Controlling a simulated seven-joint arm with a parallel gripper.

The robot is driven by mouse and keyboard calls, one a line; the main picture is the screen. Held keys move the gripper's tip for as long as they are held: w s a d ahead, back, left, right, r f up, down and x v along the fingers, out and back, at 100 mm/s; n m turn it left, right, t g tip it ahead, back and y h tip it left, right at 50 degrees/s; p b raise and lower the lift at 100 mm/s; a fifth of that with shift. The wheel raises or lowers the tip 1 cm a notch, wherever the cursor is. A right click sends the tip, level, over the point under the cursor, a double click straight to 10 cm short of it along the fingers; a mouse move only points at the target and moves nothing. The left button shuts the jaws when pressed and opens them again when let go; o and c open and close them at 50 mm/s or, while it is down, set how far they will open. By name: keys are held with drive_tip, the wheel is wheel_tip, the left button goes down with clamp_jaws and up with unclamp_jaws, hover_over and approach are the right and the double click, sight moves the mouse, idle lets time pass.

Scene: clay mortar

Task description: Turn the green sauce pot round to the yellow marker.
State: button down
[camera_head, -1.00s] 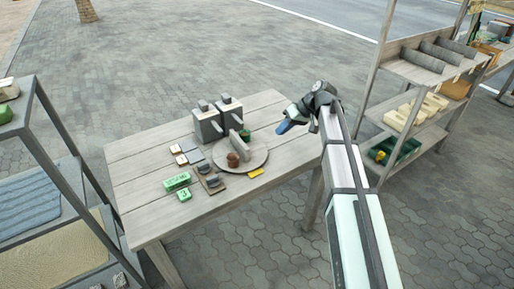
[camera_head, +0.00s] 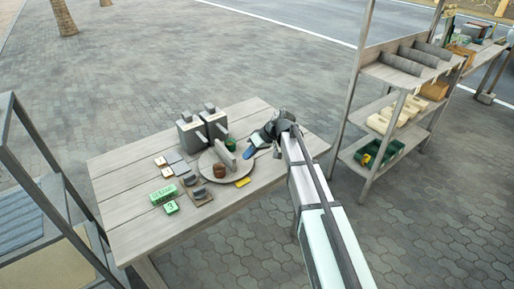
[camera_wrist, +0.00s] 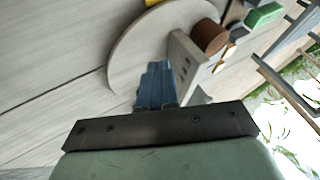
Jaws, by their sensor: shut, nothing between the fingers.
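The green sauce pot (camera_head: 231,144) stands on the far side of a round grey turntable (camera_head: 207,164), partly behind an upright grey slab (camera_head: 225,154). A brown pot (camera_head: 219,170) stands on the near side of the slab. The yellow marker (camera_head: 243,182) lies on the table at the turntable's front right edge. My gripper (camera_head: 252,148), with blue fingers, is shut and empty, just right of the turntable. In the wrist view, the shut fingers (camera_wrist: 157,84) point towards the turntable (camera_wrist: 128,50), slab (camera_wrist: 184,62) and brown pot (camera_wrist: 208,37). I cannot make out the green pot there.
Two grey box-shaped containers (camera_head: 203,128) stand behind the turntable. Green blocks (camera_head: 163,195) and small tiles (camera_head: 172,160) lie to its left. A shelf rack (camera_head: 352,120) stands right of the table.

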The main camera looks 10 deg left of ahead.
sight(242, 171)
drive_tip(key=shift+s+a+r, duration=0.1)
drive_tip(key=shift+s+a, duration=0.9)
drive_tip(key=shift+s, duration=0.05)
drive_tip(key=shift+s+a+m+t, duration=0.25)
drive_tip(key=shift+s+m+t, duration=0.2)
drive_tip(key=shift+m, duration=0.15)
